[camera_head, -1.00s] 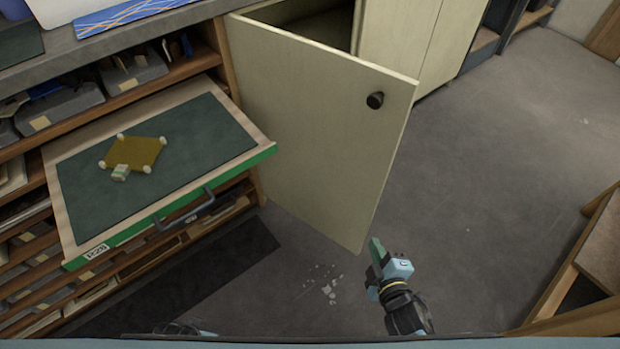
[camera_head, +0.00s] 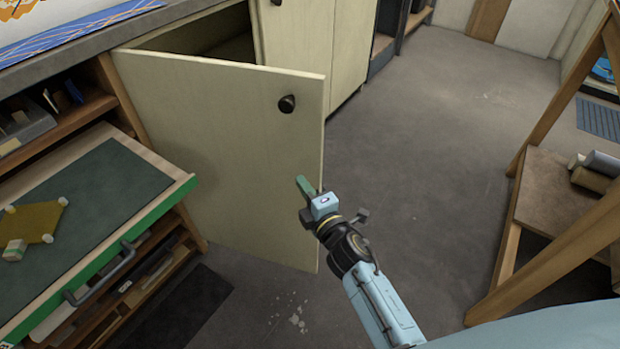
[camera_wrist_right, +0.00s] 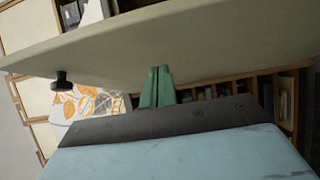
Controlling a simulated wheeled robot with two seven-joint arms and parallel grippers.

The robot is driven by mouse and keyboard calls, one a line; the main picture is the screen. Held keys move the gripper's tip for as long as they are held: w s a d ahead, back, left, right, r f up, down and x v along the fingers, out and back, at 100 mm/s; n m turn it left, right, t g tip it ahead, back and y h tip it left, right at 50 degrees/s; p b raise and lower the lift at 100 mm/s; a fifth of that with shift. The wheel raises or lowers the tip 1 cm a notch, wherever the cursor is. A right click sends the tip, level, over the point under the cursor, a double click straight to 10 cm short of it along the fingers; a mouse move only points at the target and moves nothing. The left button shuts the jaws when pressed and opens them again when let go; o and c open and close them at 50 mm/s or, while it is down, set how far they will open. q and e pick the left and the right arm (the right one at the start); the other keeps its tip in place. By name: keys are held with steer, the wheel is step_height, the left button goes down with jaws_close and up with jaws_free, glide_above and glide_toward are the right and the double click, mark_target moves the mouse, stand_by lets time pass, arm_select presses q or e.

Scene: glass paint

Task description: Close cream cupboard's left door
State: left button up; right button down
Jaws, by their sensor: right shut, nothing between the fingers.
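The cream cupboard's left door (camera_head: 225,150) stands wide open in the head view, swung out from the cupboard (camera_head: 300,50). Its dark round knob (camera_head: 287,104) is near the upper right corner of the door. My right gripper (camera_head: 303,184) is shut and empty, with its green fingertips by the door's free edge, below the knob. In the right wrist view, the gripper's fingers (camera_wrist_right: 157,86) are together just in front of the door (camera_wrist_right: 200,45), and the knob (camera_wrist_right: 62,82) is at left. I cannot tell whether the fingertips touch the door. My left gripper is not in view.
A pulled-out drawer (camera_head: 150,222) with a green front and dark handle is left of the door. A wooden stand (camera_head: 550,200) with rolls on its shelf is at right. Grey floor (camera_head: 430,140) between door and stand is clear.

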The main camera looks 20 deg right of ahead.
mark_target(303, 165)
steer(key=shift+w+d, duration=1.1)
steer(key=shift+w, duration=0.2)
